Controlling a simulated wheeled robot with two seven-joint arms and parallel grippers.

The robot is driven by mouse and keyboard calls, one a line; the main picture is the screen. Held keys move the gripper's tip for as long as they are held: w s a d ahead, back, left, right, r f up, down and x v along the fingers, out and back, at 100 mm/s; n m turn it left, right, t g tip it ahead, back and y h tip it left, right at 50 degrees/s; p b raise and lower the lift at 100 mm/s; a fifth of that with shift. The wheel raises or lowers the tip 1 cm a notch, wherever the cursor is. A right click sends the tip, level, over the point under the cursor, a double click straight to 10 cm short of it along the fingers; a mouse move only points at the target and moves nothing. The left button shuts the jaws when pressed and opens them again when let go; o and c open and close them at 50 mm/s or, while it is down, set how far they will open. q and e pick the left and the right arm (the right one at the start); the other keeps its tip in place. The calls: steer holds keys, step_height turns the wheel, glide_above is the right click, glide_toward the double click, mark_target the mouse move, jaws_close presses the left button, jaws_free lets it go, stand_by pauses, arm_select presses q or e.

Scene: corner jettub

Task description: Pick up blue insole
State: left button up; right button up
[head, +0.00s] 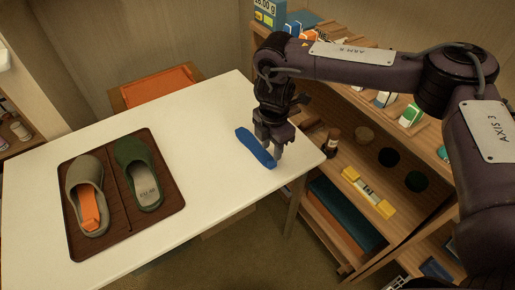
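The blue insole (255,147) lies on the white table (215,120) near its right corner, running diagonally. My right gripper (269,154) points down over the insole's near end, with its fingers around or just beside that end. The fingertips look apart, but the view is too small to tell whether they touch the insole. My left gripper is out of view.
A brown tray (127,231) on the table's left holds a grey-beige slipper (88,177) with an orange insole (89,209) and a green slipper (139,174). Wooden shelves (405,225) with boxes and a level (368,192) stand at right. An orange-seated chair (158,85) is behind the table. The table's middle is clear.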

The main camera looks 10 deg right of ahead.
mark_target(272, 159)
steer(key=f, duration=0.4)
steer(key=shift+s+d, duration=0.2)
steer(key=shift+f, duration=0.6)
jaws_close()
